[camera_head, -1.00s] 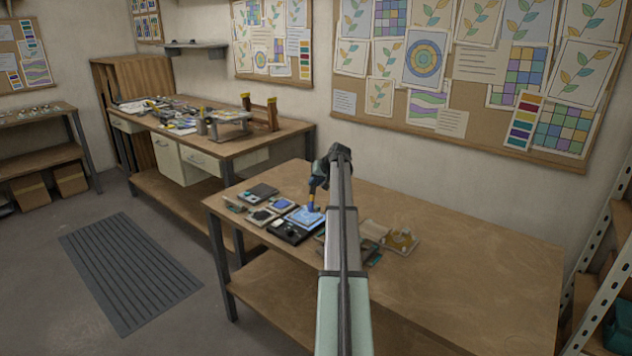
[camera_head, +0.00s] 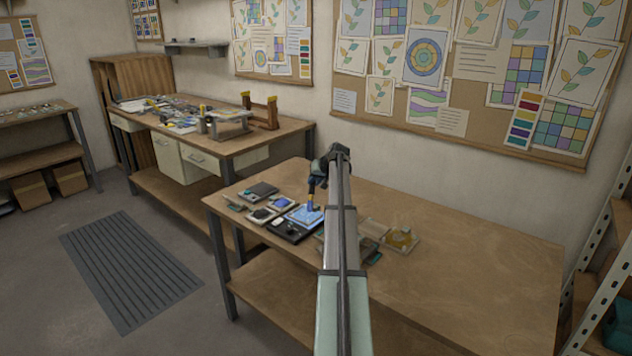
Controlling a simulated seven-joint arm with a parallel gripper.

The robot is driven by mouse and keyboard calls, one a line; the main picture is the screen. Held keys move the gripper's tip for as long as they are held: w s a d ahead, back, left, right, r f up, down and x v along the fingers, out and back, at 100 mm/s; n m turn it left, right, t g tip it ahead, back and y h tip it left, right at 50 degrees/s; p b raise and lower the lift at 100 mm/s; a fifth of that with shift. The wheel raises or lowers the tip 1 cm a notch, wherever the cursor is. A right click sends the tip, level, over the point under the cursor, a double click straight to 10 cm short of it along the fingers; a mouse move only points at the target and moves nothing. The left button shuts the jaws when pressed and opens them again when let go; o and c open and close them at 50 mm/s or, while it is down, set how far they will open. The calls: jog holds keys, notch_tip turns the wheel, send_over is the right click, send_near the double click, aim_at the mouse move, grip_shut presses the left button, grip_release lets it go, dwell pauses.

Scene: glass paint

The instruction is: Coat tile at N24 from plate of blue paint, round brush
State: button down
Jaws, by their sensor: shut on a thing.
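My gripper (camera_head: 318,184) is above the front table, shut on a brush (camera_head: 311,198) with a yellowish band and a blue lower end. The brush points down, its tip at a light blue tile or panel (camera_head: 300,215) on a dark tray (camera_head: 287,230). I cannot tell whether the tip touches it. A small plate with blue (camera_head: 281,203) lies just left of the panel. The mark N24 is too small to read. My arm hides part of the table right of the brush.
A dark flat box (camera_head: 258,191) and a small pad (camera_head: 260,215) lie at the left. A tray with an amber jar (camera_head: 403,237) stands right of my arm. The right part of the table (camera_head: 470,270) is bare. A second workbench (camera_head: 235,145) stands behind left.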

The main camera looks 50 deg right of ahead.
jog(key=shift+w+a, duration=0.35)
jog(key=shift+a, duration=0.4)
jog(key=shift+w+a, duration=0.35)
jog(key=shift+a, duration=0.4)
jog(key=shift+s+d, duration=0.1)
jog(key=shift+s, duration=0.95)
jog(key=d, duration=0.3)
dwell(0.3)
jog(key=shift+r, duration=0.2)
notch_tip(320, 180, up, 5)
jog(key=shift+f, duration=0.15)
dwell(0.5)
